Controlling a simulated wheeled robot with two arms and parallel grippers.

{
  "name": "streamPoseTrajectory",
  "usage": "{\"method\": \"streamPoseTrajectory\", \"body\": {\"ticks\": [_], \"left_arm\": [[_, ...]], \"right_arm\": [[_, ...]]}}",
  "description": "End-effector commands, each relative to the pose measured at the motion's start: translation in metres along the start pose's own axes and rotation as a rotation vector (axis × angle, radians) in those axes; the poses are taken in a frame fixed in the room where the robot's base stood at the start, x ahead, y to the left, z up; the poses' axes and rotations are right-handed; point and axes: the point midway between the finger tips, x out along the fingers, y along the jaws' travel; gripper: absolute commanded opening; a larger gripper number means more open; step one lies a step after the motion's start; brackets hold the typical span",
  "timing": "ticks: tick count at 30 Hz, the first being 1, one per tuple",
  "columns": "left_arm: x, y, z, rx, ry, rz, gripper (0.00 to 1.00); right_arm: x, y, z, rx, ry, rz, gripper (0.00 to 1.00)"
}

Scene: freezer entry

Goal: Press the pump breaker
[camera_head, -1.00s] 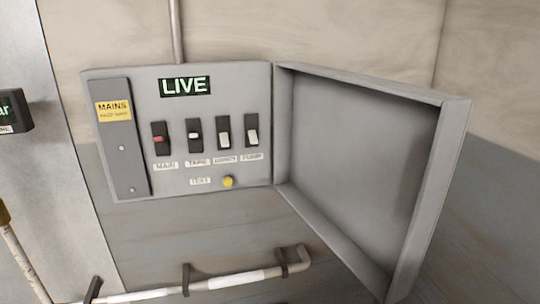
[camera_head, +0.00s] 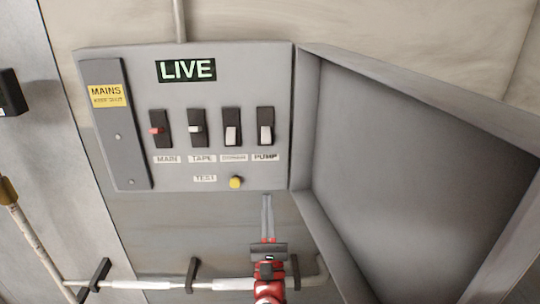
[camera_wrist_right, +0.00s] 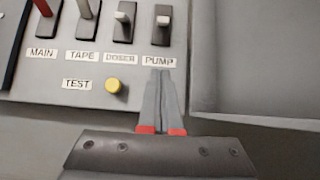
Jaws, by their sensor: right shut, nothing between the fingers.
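The pump breaker (camera_head: 265,128) is the rightmost switch on the grey panel, a black block with a white lever low in its slot, above a PUMP label (camera_head: 265,157). It also shows at the top of the right wrist view (camera_wrist_right: 162,24). My right gripper (camera_head: 266,198) is shut and empty, its fingers pointing up at the panel's lower edge, below the PUMP label. In the right wrist view its fingertips (camera_wrist_right: 159,73) appear just under that label; I cannot tell whether they touch the panel. My left gripper is not in view.
Main (camera_head: 160,128), tape (camera_head: 196,128) and doser (camera_head: 232,127) breakers stand left of the pump breaker. A yellow test button (camera_head: 236,182) is below them. A lit LIVE sign (camera_head: 186,70) is above. The open box door (camera_head: 415,185) stands close on the right. A pipe (camera_head: 220,284) runs below.

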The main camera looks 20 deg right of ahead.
Motion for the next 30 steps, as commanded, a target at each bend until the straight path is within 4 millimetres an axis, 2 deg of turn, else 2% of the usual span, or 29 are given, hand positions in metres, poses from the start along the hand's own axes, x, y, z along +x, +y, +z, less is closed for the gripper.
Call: {"method": "streamPoseTrajectory", "body": {"ticks": [5,8,11,22,24,30], "left_arm": [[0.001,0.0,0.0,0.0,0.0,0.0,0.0],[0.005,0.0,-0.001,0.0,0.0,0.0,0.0],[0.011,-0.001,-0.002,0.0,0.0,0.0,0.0],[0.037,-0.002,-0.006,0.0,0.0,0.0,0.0],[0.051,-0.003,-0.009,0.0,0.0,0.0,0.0],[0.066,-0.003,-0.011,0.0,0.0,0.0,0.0]], "right_arm": [[0.002,0.0,0.0,0.001,0.001,0.0,0.0],[0.01,-0.001,0.001,0.002,0.0,-0.001,0.0],[0.025,-0.001,0.003,0.003,0.0,-0.004,0.0],[0.103,-0.001,0.002,0.002,0.002,-0.004,0.0],[0.109,-0.001,0.015,0.005,0.004,0.0,0.0],[0.111,0.0,0.034,0.005,0.004,0.003,0.0]]}}
